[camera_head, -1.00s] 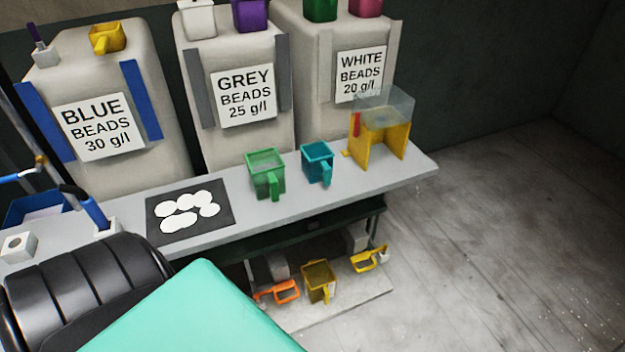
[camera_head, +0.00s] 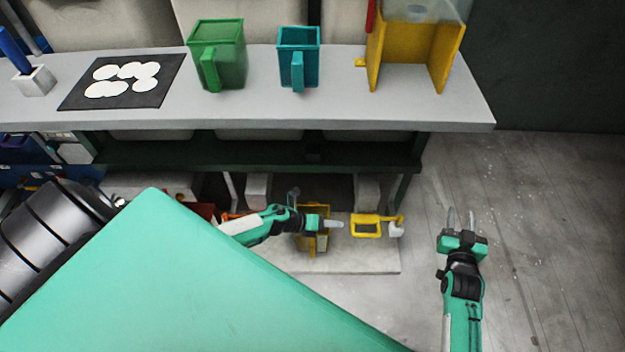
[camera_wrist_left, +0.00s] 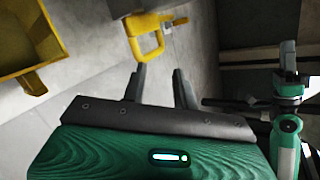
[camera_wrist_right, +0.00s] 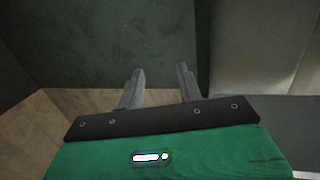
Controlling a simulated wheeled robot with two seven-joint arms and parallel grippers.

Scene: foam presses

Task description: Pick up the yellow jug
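The yellow jug (camera_head: 311,244) stands on the low pale shelf under the bench in the head view, partly hidden by my left gripper. A yellow container, which looks like the same jug, fills the upper left of the left wrist view (camera_wrist_left: 30,50), cut off by the frame edge. My left gripper (camera_head: 336,224) reaches across in front of the jug, pointing right, open and empty; its spread fingers show in the left wrist view (camera_wrist_left: 160,72). My right gripper (camera_head: 461,217) is open and empty over the floor right of the bench; its fingers also show in the right wrist view (camera_wrist_right: 158,72).
A yellow-handled tool (camera_head: 367,226) lies right of the jug on the low shelf (camera_head: 370,258). An orange item (camera_head: 228,216) is left of it. A green jug (camera_head: 218,55), a teal jug (camera_head: 299,58) and a yellow stand (camera_head: 415,50) are on the bench (camera_head: 250,112) above.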

